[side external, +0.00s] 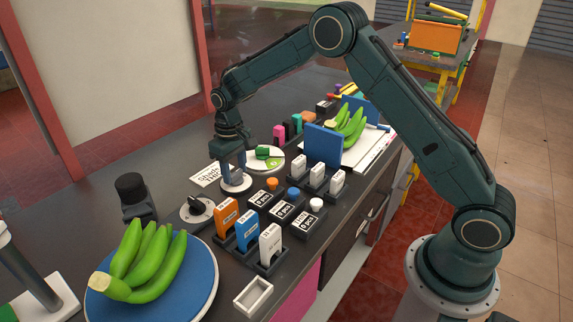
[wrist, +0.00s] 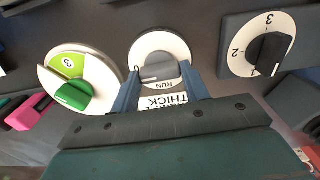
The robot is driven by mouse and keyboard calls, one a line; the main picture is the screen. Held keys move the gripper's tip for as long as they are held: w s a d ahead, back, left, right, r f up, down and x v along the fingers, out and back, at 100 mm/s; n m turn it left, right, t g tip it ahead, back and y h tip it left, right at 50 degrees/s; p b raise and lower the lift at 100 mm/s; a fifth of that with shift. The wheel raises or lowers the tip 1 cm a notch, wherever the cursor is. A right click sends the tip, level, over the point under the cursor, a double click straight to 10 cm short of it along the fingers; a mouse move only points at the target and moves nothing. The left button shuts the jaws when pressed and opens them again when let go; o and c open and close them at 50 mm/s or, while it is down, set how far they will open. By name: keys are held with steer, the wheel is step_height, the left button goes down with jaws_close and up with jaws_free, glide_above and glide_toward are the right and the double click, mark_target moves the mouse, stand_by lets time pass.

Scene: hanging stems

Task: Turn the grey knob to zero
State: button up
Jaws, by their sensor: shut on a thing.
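The grey knob (wrist: 160,69) sits on a round white dial (wrist: 160,41) in the middle of the wrist view. The dial carries a "0" mark at its left and "RUN" upside down at its lower edge. My gripper (wrist: 163,78) has its blue fingers on either side of the knob and is shut on it. The knob's bar lies roughly across the picture, and its exact pointing is hard to tell. In the side view my gripper (side external: 236,178) reaches down onto the white dial (side external: 236,187), and the knob is mostly hidden.
A green knob (wrist: 74,96) on a white and green dial stands at the left. A black knob (wrist: 268,50) on a numbered dial stands at the right. Bananas on a blue plate (side external: 205,275), coloured blocks (side external: 228,217) and a blue panel (side external: 323,145) crowd the bench.

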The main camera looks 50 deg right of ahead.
mark_target(235, 172)
steer(key=shift+m, duration=0.4)
steer(key=o, duration=1)
steer(key=shift+r, duration=0.1)
step_height(235, 172, up, 14)
steer(key=shift+f, duration=0.2)
steer(key=shift+s+r, duration=0.1)
stand_by(0.3)
